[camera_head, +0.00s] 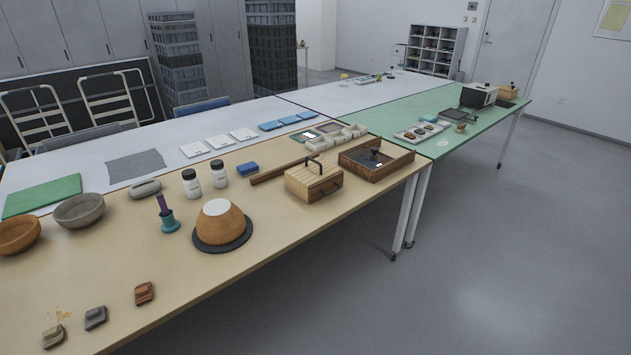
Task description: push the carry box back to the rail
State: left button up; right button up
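The carry box (308,184), a light slatted wooden box with a dark arched handle on top, stands upright on the tan table (180,285) near its right part. The rail (268,174) looks to be the long thin brown wooden bar lying behind the box, running from its left end up toward the back right. Part of the rail is hidden by the box, and I cannot tell whether the two touch. Neither of my grippers shows in this view.
An open wooden tray (398,166) stands close right of the box, near the table's right end. The table front before the box is clear.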

aim_at(298, 179)
jog(key=k, duration=0.55)
jog(key=z, duration=1.05)
jog(key=i, duration=0.75)
jog(key=z, duration=0.9)
jog(key=i, duration=0.9)
jog(key=u, duration=0.4)
jog(key=i, duration=0.85)
jog(key=u, duration=1.25)
jog(key=i, duration=0.4)
jog(key=u, duration=0.4)
